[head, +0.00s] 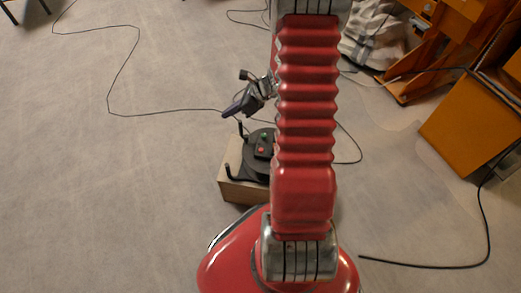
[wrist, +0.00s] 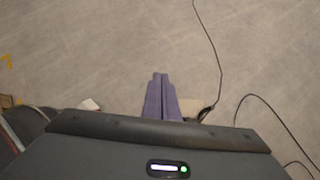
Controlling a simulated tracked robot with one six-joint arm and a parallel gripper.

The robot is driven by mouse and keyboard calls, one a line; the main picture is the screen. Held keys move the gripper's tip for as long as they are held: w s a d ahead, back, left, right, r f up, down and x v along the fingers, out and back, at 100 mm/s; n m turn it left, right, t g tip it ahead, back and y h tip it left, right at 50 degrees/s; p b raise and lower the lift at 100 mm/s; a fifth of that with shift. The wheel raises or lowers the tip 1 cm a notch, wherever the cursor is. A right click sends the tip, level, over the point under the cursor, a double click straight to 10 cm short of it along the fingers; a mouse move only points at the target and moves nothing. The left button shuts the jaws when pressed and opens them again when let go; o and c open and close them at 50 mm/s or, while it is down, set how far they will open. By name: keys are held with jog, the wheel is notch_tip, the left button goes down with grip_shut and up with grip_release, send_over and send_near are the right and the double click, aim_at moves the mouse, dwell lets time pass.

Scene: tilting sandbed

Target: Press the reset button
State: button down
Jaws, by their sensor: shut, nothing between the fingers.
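A black control device (head: 244,163) with upright posts sits on a pale wooden box (head: 240,192) on the floor, partly hidden behind my red arm. Its small panel carries a red button (head: 261,150) and a green button (head: 264,135); I cannot tell which is the reset button. My gripper (head: 232,110) is shut and empty, above and beyond the device in the picture, apart from the buttons. In the wrist view its purple fingers (wrist: 160,82) are together over bare floor.
A thin black cable (head: 137,62) runs over the grey floor. Another cable (head: 430,266) lies at the right. Orange furniture (head: 465,130) and a crumpled light cloth bag (head: 372,35) stand at the right.

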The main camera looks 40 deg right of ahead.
jog(key=s+d+f+m+t+h, duration=0.1)
jog(key=s+d+f+m, duration=0.1)
jog(key=d+f+m, duration=0.65)
jog(key=m+h, duration=0.2)
jog(key=m, duration=0.1)
send_over(259, 149)
jog(key=s+d, duration=0.1)
jog(key=s, duration=0.1)
notch_tip(259, 149, down, 10)
jog(key=shift+r+t, duration=0.15)
jog(key=shift+t, duration=0.25)
jog(key=shift+f, duration=4.35)
jog(key=shift+s+f, duration=0.2)
jog(key=shift+f, duration=0.9)
jog(key=shift+r, duration=1.1)
jog(key=shift+w, duration=0.1)
